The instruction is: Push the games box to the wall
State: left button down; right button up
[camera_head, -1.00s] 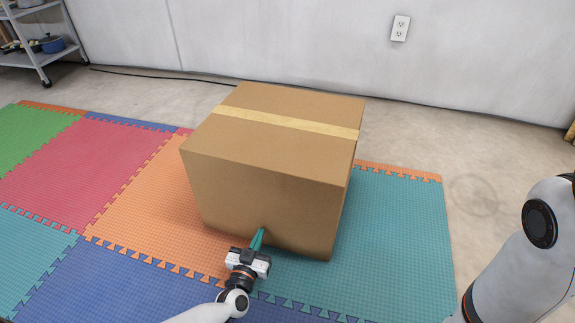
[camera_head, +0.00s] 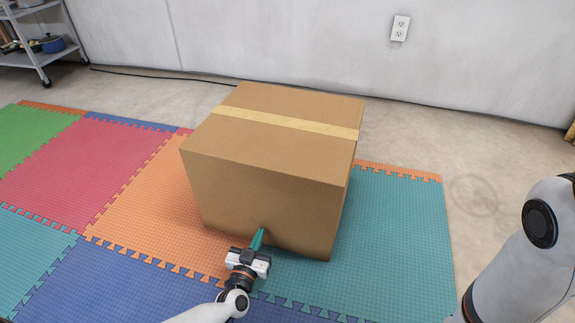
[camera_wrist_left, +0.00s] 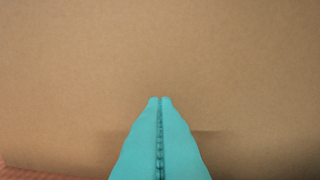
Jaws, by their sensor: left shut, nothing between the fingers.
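The games box is a large closed brown cardboard box (camera_head: 265,165) with a tan tape strip across its top. It stands on the foam mats, a short way from the wall (camera_head: 290,45). My left gripper (camera_head: 259,234) is shut and empty, its teal fingertips at the lower part of the box's near face. In the left wrist view the shut fingers (camera_wrist_left: 160,100) point at the brown cardboard (camera_wrist_left: 160,45), which fills nearly the whole view. The tips look to be at or very near the face; I cannot tell if they press on it. My right gripper is out of view.
Coloured foam mats (camera_head: 75,165) cover the floor around the box. Bare concrete (camera_head: 400,130) lies between the box and the wall, with a black cable (camera_head: 160,76) along it. A grey shelf cart (camera_head: 40,55) stands at the far left. A wall outlet (camera_head: 400,28) is above.

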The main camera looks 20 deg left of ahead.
pick_arm(q)
jog(key=shift+w, duration=0.9)
jog(key=shift+s+r+p, duration=0.1)
jog(key=shift+s+p, duration=0.3)
jog(key=shift+s, duration=0.6)
jog(key=s+p, duration=0.1)
jog(key=s, duration=0.3)
jog(key=shift+s, duration=0.1)
